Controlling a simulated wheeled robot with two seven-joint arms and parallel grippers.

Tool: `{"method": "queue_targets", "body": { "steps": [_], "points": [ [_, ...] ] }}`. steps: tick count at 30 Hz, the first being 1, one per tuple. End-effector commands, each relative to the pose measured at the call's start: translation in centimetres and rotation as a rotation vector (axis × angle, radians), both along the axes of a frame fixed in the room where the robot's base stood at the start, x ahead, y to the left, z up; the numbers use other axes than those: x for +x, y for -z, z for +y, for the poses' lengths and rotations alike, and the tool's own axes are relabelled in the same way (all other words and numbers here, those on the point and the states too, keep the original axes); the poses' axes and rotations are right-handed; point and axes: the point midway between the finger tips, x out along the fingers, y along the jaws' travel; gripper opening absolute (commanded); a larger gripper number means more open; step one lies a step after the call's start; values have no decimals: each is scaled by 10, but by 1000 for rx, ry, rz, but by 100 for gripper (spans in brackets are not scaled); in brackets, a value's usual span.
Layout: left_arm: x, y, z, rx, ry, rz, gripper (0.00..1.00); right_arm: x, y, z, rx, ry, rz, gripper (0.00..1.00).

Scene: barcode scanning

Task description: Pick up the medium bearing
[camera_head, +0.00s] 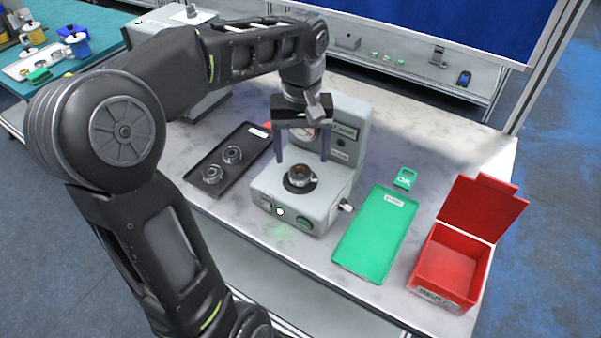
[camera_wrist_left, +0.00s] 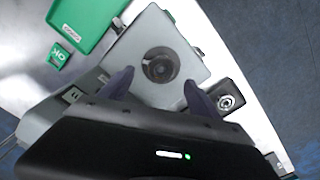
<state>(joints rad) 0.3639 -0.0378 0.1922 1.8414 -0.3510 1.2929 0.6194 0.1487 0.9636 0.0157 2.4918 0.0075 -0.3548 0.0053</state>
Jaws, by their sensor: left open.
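A metal bearing (camera_head: 300,177) sits on the round dark seat of the grey testing device (camera_head: 262,190). In the left wrist view this bearing (camera_wrist_left: 160,66) shows as a dark ring on the device top. Two more bearings, one farther back (camera_head: 232,154) and one nearer (camera_head: 212,174), lie in the black tray to the left. I cannot tell for sure which one is the medium bearing. My left gripper (camera_head: 302,158) is open and empty, pointing down above the device, its fingers on either side of the seated bearing and apart from it. My right gripper is not in view.
A black tray (camera_head: 192,178) lies left of the device. On the right are a green tray (camera_head: 375,240), a green OK tag (camera_head: 405,178) and an open red box (camera_head: 455,262). The device's upright back part (camera_head: 350,130) stands close behind my gripper.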

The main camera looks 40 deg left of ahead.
Motion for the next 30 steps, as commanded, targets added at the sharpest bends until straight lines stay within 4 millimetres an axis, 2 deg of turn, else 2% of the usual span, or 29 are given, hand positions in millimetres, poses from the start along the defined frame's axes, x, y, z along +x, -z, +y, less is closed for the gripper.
{"method": "queue_targets", "body": {
  "steps": [10, 16, 21, 30],
  "points": [
    [0, 4, 1, 0, 0, 1, 72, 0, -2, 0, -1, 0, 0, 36],
    [-2, 29, 3, -1, -1, 4, 72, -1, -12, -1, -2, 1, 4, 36],
    [-1, 50, 3, 0, -1, 1, 72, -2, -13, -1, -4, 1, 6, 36],
    [0, 53, 3, 1, 0, -1, 72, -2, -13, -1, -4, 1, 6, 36]
  ]
}}
